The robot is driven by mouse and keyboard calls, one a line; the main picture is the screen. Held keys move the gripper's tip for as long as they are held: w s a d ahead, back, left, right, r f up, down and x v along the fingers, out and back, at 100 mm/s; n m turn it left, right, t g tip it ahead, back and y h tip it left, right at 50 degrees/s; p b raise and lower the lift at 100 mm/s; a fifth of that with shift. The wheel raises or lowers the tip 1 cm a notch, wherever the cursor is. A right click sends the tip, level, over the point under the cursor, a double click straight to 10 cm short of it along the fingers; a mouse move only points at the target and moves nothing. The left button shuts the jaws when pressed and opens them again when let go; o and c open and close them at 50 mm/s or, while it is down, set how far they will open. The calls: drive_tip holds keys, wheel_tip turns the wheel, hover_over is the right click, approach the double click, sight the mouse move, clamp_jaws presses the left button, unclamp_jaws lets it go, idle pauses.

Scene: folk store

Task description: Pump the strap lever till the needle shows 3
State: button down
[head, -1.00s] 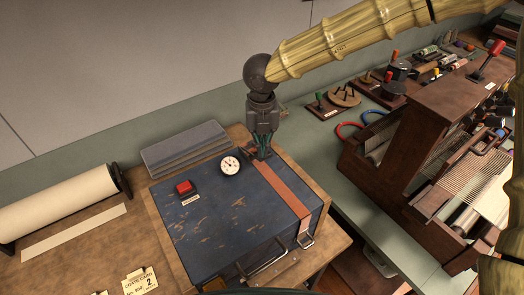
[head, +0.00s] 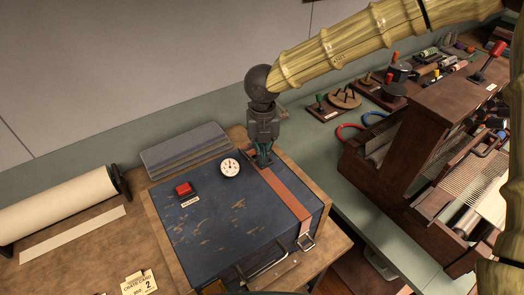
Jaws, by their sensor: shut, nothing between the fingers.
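A worn blue crate (head: 215,225) stands on the wooden bench. A brown strap (head: 288,194) runs over its right side, from the back edge to a metal buckle (head: 305,242) at the front. A small round white dial (head: 230,167) sits on the crate top; its needle is too small to read surely. My gripper (head: 263,162) is shut and empty, pointing down at the back end of the strap, where the strap lever sits. It largely hides the lever, and I cannot tell whether they touch.
A red button (head: 183,189) is on the crate top, left of the dial. A grey ribbed panel (head: 185,149) lies behind. A paper roll (head: 55,208) is at left, and a crate card (head: 140,283) in front. A wooden loom (head: 430,150) stands at right.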

wheel_tip(320, 180, up, 9)
drive_tip(key=p, duration=0.7)
drive_tip(key=shift+f, duration=0.15)
drive_tip(key=shift+s+f, duration=0.1)
idle(0.8)
